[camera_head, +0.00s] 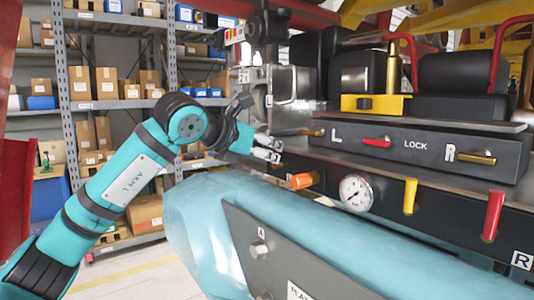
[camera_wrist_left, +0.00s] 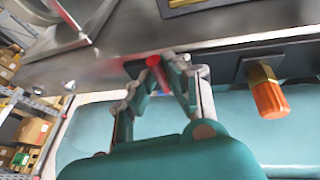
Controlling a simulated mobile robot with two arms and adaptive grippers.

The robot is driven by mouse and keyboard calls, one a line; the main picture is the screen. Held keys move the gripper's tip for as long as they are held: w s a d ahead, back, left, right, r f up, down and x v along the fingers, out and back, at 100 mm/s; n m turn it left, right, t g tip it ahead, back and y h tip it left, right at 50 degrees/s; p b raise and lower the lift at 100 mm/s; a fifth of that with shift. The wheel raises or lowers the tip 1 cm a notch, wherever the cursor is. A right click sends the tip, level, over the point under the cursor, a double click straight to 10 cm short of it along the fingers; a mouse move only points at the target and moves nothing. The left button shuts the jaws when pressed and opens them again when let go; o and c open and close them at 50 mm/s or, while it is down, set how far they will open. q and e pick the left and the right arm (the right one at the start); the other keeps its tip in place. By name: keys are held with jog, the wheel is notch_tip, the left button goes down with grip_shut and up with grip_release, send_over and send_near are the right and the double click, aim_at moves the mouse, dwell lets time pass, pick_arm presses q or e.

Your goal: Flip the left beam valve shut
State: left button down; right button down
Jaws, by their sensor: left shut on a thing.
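My left gripper (camera_head: 268,150) reaches in from the left to the left part of the dark beam (camera_head: 335,183). In the left wrist view, my left gripper (camera_wrist_left: 160,75) is closed around a small red handle (camera_wrist_left: 153,62), which I take as the left beam valve. Its red end shows between the fingers, and the rest is hidden by them. In the head view the gripper mostly covers this valve, so its angle is hard to tell. My right gripper is not in view.
An orange-tipped fitting (camera_head: 302,181) sits just right of the gripper, also in the left wrist view (camera_wrist_left: 268,95). Further right are a gauge (camera_head: 356,193), a yellow handle (camera_head: 410,197) and a red handle (camera_head: 492,215). A LOCK panel (camera_head: 415,146) lies above; teal bodywork (camera_head: 300,225) lies below.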

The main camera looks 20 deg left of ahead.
pick_arm(q)
jog(key=shift+f, duration=0.15)
jog(key=c, duration=1.3)
grip_release()
jog(key=shift+c, duration=0.2)
jog(key=shift+s+a+r, duration=0.25)
jog(key=shift+s+r, duration=0.1)
jog(key=shift+s, duration=0.1)
jog(key=v, duration=1)
jog(key=shift+s, duration=0.4)
jog(key=shift+a+r, duration=0.1)
jog(key=shift+a, duration=0.05)
